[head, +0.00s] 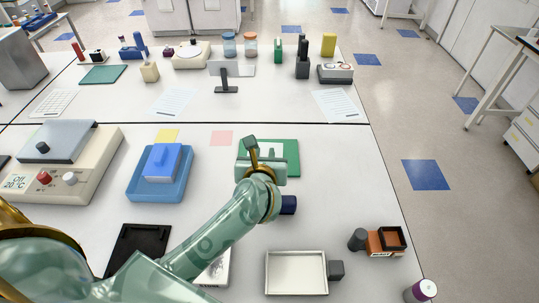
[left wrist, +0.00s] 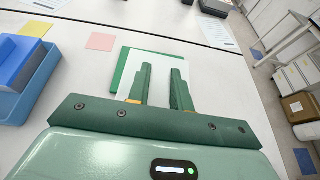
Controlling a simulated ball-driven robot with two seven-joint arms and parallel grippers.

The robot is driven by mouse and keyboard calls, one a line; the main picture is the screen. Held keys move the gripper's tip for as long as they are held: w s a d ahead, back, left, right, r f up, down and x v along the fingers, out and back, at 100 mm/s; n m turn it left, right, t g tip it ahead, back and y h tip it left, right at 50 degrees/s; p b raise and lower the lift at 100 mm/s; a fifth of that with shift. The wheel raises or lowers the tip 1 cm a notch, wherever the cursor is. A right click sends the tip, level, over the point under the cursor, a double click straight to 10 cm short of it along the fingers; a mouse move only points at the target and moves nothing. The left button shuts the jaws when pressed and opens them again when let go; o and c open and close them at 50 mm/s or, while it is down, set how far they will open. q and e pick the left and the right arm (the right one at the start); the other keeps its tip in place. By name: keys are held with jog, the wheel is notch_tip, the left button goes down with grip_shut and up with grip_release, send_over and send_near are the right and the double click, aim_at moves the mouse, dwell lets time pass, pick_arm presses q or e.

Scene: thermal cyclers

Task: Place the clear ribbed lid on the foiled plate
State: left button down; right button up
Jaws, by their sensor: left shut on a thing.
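My left gripper (head: 251,152) is over the green mat (head: 289,158), its arm reaching across from the lower left. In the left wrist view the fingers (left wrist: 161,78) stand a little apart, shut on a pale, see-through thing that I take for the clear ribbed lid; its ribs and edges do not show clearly. A pale flat rectangle (left wrist: 195,73) lies behind the fingers, over the green mat (left wrist: 121,70). I cannot tell whether it is the foiled plate, the lid or both. My right gripper is not in view.
A blue tray (head: 134,190) with a blue block (head: 163,162) stands left of the mat. A white tray (head: 297,291) and a black tray (head: 119,266) lie in front. A dark blue thing (head: 289,204) sits close by the wrist. The table right of the mat is clear.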

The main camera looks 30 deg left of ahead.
pick_arm(q)
jog(key=shift+w, duration=0.1)
jog(key=f+b+x, duration=0.1)
jog(key=x, duration=0.4)
jog(key=f+b+x, duration=0.1)
jog(key=x, duration=0.4)
jog(key=s+f+b+x, duration=0.1)
jog(key=x, duration=0.4)
jog(key=shift+d, duration=0.4)
jog(key=f, duration=0.1)
jog(key=w+f+b, duration=0.1)
jog(key=f, duration=0.1)
jog(key=shift+a+f, duration=0.2)
jog(key=shift+f, duration=0.05)
jog(key=shift+w+f, duration=0.1)
jog(key=shift+f, duration=0.25)
jog(key=shift+r, duration=0.1)
jog(key=shift+f+b, duration=0.35)
jog(key=shift+b, duration=0.1)
jog(key=c, duration=1.3)
grip_release()
jog(key=shift+r, duration=0.15)
